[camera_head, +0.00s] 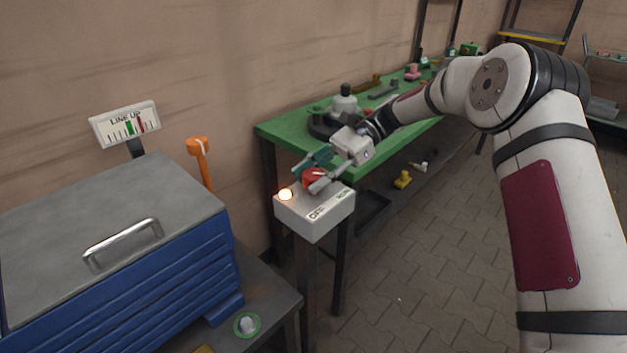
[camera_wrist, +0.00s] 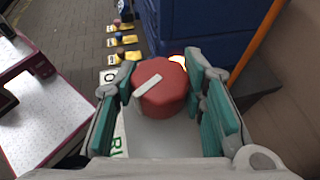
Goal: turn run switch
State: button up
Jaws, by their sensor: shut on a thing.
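The run switch is a red knob (camera_wrist: 160,92) with a pale pointer stripe on its top. It sits on a white switch box (camera_head: 300,219) marked OFF and RUN; the knob also shows in the head view (camera_head: 309,174). My gripper (camera_head: 314,175) reaches down over the box and is shut on the knob, with one teal-padded finger on each side in the wrist view (camera_wrist: 161,78). The stripe lies at a slant; I cannot tell exactly which label it points to. A round lamp (camera_head: 285,194) on the box glows warm orange-white. The labels are partly hidden in the wrist view.
A blue cabinet with a grey lid and handle (camera_head: 122,240) stands at left. A LINE UP gauge (camera_head: 125,124) and an orange post (camera_head: 199,150) stand behind it. A green bench (camera_head: 290,127) with parts lies behind the box.

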aim_at(320, 170)
jog(key=shift+n+g+h+b, duration=0.5)
jog(key=shift+n+g+h, duration=0.1)
jog(key=shift+n+h, duration=0.15)
jog(key=shift+n+g, duration=0.25)
jog(key=shift+g, duration=0.05)
jog(key=o, duration=1.2)
jog(key=shift+v, duration=3.75)
jog(key=shift+s+r, duration=0.1)
